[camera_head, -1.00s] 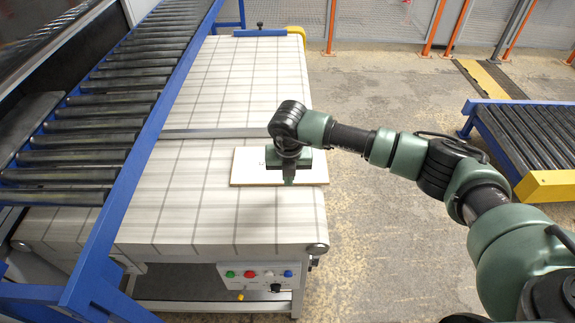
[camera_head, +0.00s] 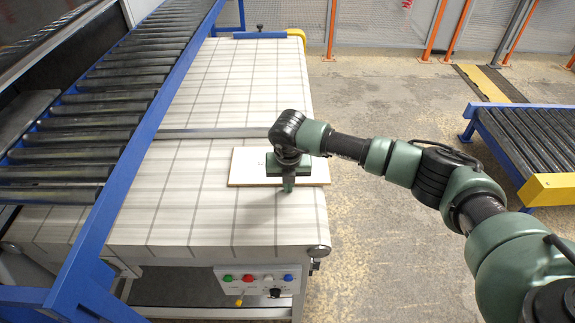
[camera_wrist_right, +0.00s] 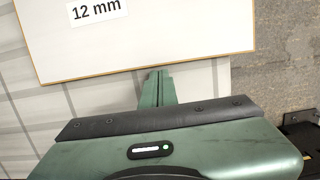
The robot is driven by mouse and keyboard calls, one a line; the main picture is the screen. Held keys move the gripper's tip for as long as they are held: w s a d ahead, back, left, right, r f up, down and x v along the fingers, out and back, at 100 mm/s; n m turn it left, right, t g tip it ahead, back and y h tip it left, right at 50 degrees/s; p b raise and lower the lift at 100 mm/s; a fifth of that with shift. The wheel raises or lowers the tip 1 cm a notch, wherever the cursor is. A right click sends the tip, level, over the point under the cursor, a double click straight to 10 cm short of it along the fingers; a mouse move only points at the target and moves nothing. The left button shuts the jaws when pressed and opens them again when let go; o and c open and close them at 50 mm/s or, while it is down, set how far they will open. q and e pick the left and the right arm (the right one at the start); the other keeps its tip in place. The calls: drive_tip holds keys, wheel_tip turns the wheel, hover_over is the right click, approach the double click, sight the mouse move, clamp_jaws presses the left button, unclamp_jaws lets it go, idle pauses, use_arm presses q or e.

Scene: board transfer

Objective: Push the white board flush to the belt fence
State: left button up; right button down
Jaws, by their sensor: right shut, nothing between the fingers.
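The white board (camera_head: 246,170) lies flat on the belt near its right side, with a thin tan edge. A strip of bare belt shows between its far edge and the grey metal fence (camera_head: 200,133), which crosses the belt. My right gripper (camera_head: 288,185) is shut and empty, pointing down at the board's near edge and hiding part of the board. In the right wrist view the board (camera_wrist_right: 190,35) carries a "12 mm" label, and the shut fingertips (camera_wrist_right: 158,82) are at its edge; I cannot tell whether they touch. My left gripper is out of view.
The pale belt (camera_head: 190,220) is clear around the board. A blue-framed roller conveyor (camera_head: 75,140) runs along the left, and another (camera_head: 530,135) stands at the right. A button panel (camera_head: 260,279) is below the belt's near end.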

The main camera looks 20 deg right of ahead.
drive_tip(key=shift+w+d+b, duration=0.25)
drive_tip(key=shift+w+b, duration=0.6)
drive_tip(key=shift+w, duration=0.05)
drive_tip(key=shift+w+d+b, duration=0.25)
drive_tip(key=shift+w+b, duration=0.65)
drive_tip(key=shift+w+d+b, duration=0.25)
drive_tip(key=shift+w+b, duration=0.6)
drive_tip(key=shift+w, duration=0.05)
drive_tip(key=shift+w+r, duration=0.2)
drive_tip(key=shift+w, duration=0.1)
drive_tip(key=shift+d, duration=0.1)
drive_tip(key=shift+r, duration=0.1)
drive_tip(key=shift+s+p, duration=0.45)
drive_tip(key=shift+s, duration=0.5)
drive_tip(key=shift+s+a+f+p, duration=0.2)
drive_tip(key=shift+s+a+p, duration=0.05)
drive_tip(key=shift+a+p, duration=0.1)
drive_tip(key=shift+r+p, duration=1.85)
drive_tip(key=shift+r, duration=1.65)
